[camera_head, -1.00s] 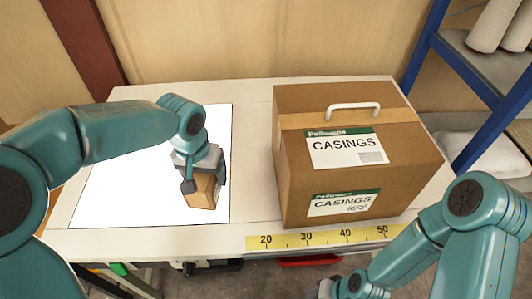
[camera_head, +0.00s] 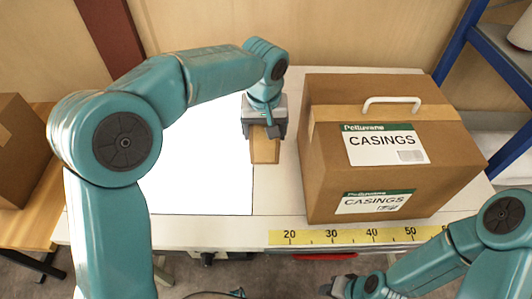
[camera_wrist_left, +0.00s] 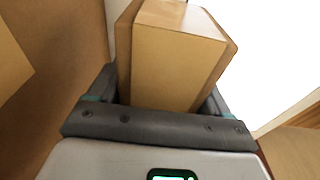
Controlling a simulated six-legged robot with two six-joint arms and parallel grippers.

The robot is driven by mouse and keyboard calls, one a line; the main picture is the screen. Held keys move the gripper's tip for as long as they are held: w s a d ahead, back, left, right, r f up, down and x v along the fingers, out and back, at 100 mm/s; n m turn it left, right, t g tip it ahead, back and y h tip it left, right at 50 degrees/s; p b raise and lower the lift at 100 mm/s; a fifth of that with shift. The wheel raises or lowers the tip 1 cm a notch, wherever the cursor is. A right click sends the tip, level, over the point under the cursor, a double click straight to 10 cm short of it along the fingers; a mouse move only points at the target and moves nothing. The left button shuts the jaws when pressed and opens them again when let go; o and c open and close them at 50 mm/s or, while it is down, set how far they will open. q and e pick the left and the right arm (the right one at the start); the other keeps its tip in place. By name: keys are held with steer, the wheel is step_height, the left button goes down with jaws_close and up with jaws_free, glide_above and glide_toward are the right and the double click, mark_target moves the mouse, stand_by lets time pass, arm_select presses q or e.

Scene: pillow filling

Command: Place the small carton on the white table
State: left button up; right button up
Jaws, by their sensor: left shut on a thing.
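My left gripper (camera_head: 264,132) is shut on the small carton (camera_head: 265,151), a plain brown box. It holds the carton over the white table (camera_head: 277,195), near the right edge of the bright white rectangle (camera_head: 205,180) and left of the large casings box. I cannot tell whether the carton touches the tabletop. In the left wrist view the small carton (camera_wrist_left: 178,58) sits between the fingers, its lower part hidden by the gripper. My right gripper (camera_head: 338,288) is low at the bottom edge, in front of the table, and its jaws are unclear.
A large brown casings box (camera_head: 385,155) with a white handle fills the table's right part. A yellow ruler strip (camera_head: 350,236) runs along the front edge. A blue shelf frame (camera_head: 458,45) stands right. Another brown box (camera_head: 22,150) sits at far left. The white rectangle looks clear.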

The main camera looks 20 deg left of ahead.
mark_target(264, 126)
arm_select(q)
step_height(264, 126, down, 9)
steer(key=shift+w+f, duration=0.1)
stand_by(0.3)
steer(key=shift+f+b, duration=0.2)
steer(key=shift+b, duration=0.1)
steer(key=o, duration=1.1)
steer(key=shift+r, duration=0.1)
steer(key=r, duration=0.4)
steer(key=s+r, duration=0.1)
steer(key=r, duration=0.6)
steer(key=shift+s+d+r+p, duration=0.15)
steer(key=shift+s+r+p, duration=0.05)
steer(key=shift+r+p, duration=0.2)
steer(key=shift+s+r, duration=0.1)
steer(key=shift+r, duration=0.2)
steer(key=shift+s+f, duration=0.1)
